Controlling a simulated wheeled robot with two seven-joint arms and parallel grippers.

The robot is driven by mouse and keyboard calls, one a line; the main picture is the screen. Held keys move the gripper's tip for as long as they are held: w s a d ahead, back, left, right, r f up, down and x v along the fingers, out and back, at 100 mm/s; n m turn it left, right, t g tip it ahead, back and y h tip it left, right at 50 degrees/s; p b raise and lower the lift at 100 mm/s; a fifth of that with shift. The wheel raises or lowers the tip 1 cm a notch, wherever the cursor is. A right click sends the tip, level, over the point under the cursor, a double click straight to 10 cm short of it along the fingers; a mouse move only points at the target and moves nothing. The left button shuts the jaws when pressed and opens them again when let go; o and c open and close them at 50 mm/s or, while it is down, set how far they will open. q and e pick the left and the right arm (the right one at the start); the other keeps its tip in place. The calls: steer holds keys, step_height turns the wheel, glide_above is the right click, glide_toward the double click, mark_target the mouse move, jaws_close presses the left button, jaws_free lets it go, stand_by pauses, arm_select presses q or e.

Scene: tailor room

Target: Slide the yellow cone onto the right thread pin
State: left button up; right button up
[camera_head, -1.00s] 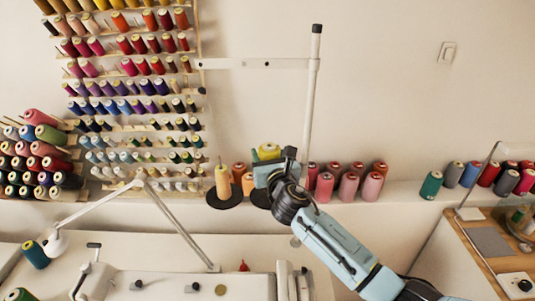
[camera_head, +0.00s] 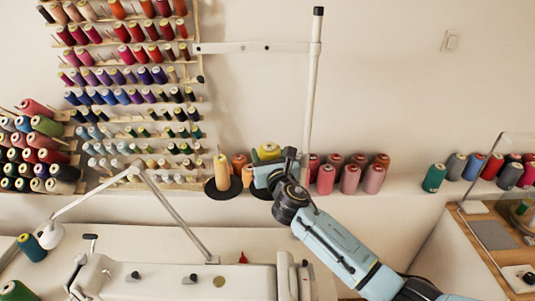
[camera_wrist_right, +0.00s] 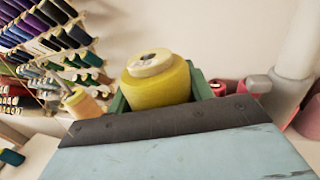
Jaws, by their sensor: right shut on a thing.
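The yellow cone (camera_head: 269,150) shows above my right gripper (camera_head: 268,168) in the head view. In the right wrist view the yellow cone (camera_wrist_right: 158,80) stands upright between the green jaws, and my right gripper (camera_wrist_right: 160,98) is shut on it. The right thread pin and its dark disc (camera_head: 262,192) are mostly hidden behind the gripper. I cannot tell whether the cone is around the pin. To the left, an orange-yellow cone (camera_head: 221,172) stands on the other dark disc (camera_head: 222,190). My left gripper is not in view.
A white thread stand post (camera_head: 313,90) rises just right of the gripper. Several pink and red cones (camera_head: 349,178) stand on the ledge to its right. A thread rack (camera_head: 130,90) covers the wall at left. The sewing machine (camera_head: 170,280) is in front below.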

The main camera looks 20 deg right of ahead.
steer(key=shift+f+b, duration=0.9)
steer(key=shift+f, duration=0.3)
steer(key=o, duration=1.2)
steer(key=shift+s, duration=0.1)
